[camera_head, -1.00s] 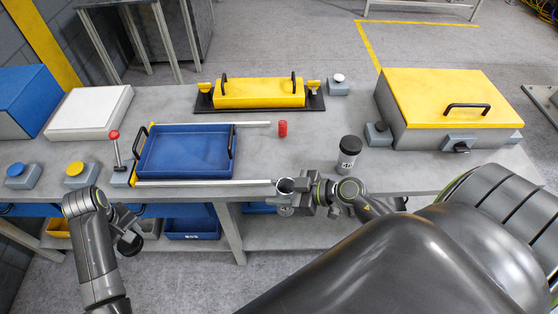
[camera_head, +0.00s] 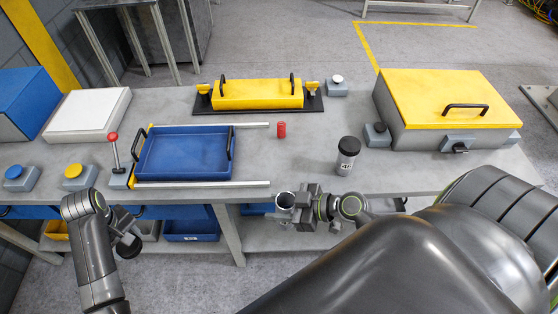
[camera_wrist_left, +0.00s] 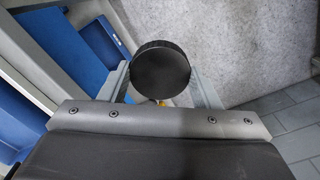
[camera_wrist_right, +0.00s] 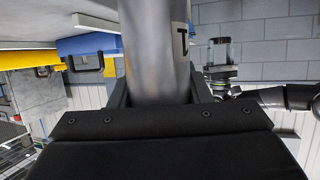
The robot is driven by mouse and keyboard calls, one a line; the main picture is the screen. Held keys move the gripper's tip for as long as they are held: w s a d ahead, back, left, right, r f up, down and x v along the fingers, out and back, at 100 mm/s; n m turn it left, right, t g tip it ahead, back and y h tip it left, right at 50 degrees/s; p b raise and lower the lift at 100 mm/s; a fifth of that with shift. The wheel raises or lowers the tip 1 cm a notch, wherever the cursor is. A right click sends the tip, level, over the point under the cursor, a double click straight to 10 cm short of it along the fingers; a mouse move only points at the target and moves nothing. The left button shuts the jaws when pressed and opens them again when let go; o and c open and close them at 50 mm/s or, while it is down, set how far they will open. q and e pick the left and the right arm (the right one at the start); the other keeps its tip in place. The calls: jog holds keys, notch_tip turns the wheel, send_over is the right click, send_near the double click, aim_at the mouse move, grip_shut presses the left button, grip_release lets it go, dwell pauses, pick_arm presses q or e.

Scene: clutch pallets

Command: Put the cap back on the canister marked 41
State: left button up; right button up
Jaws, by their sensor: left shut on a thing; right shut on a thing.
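My left gripper (camera_head: 128,240) is low at the left, in front of the bench, shut on a round black cap (camera_wrist_left: 160,72). The cap's flat face fills the space between the fingers in the left wrist view. My right gripper (camera_head: 290,212) is shut on a grey metal canister (camera_wrist_right: 155,50), upright with its open, capless mouth (camera_head: 285,199) up, at the bench's front edge. Only part of a dark mark shows on its side, so I cannot read its number. The cap and this canister are well apart. Another canister (camera_head: 346,163), black-capped with a small label, stands on the bench.
A blue tray (camera_head: 185,152) between rails and a red cylinder (camera_head: 281,130) are on the bench (camera_head: 300,160). A yellow-lidded box (camera_head: 440,98) is at right, a yellow case (camera_head: 258,94) at back. Open floor lies in front of the bench at left.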

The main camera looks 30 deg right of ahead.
jog(key=shift+r, duration=0.1)
grip_shut()
notch_tip(320, 180, up, 19)
jog(key=w+a+n+g+y+b, duration=0.1)
jog(key=w+a+n+g+y, duration=0.1)
jog(key=w, duration=0.1)
jog(key=shift+a+f, duration=0.2)
jog(key=shift+a, duration=0.05)
jog(key=w+a+f+n+g+y, duration=0.2)
jog(key=a+n+g, duration=0.6)
jog(key=a, duration=0.7)
jog(key=shift+n+g, duration=0.3)
jog(key=shift+g, duration=0.3)
jog(key=shift+d, duration=0.15)
